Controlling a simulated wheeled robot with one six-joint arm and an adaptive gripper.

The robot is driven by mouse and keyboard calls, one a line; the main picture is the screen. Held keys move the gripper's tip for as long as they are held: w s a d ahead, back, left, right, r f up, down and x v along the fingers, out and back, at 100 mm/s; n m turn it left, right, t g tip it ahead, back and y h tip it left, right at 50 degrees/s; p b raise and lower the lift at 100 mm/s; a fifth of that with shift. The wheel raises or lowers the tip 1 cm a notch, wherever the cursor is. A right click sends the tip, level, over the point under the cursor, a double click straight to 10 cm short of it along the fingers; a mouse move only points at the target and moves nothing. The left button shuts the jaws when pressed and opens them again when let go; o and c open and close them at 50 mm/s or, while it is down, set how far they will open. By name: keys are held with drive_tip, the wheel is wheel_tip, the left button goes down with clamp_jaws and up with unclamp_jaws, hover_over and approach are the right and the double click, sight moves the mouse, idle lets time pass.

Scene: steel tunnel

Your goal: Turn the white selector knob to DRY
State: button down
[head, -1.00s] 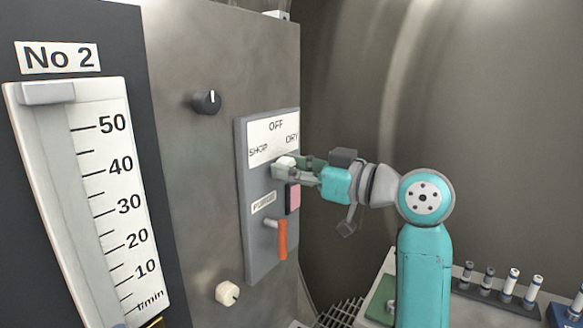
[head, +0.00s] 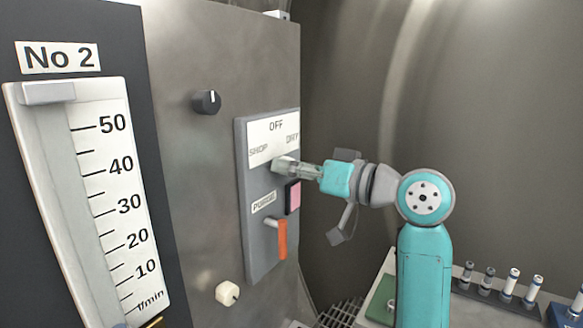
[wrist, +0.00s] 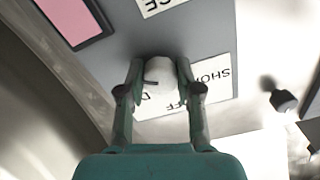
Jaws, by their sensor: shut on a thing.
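The white selector knob (wrist: 160,76) sits on a grey control plate (head: 256,232) on the cabinet front. A white label (head: 262,142) above it reads SHOP, OFF and DRY. My gripper (head: 285,166) is shut on the knob, with one finger on each side of it in the wrist view. In that view the label is upside down. A short dark mark on the knob lies on its left, the side of the partly hidden DRY word. I cannot tell if it lines up exactly. In the head view the fingers mostly hide the knob.
A black knob (head: 207,101) and a cream knob (head: 227,293) are on the cabinet. A flow gauge (head: 100,190) stands left. A rack of tubes (head: 500,295) is at lower right.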

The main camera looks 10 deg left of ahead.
drive_tip(key=c, duration=0.8)
unclamp_jaws()
drive_tip(key=shift+o, duration=0.2)
drive_tip(key=v, duration=1.2)
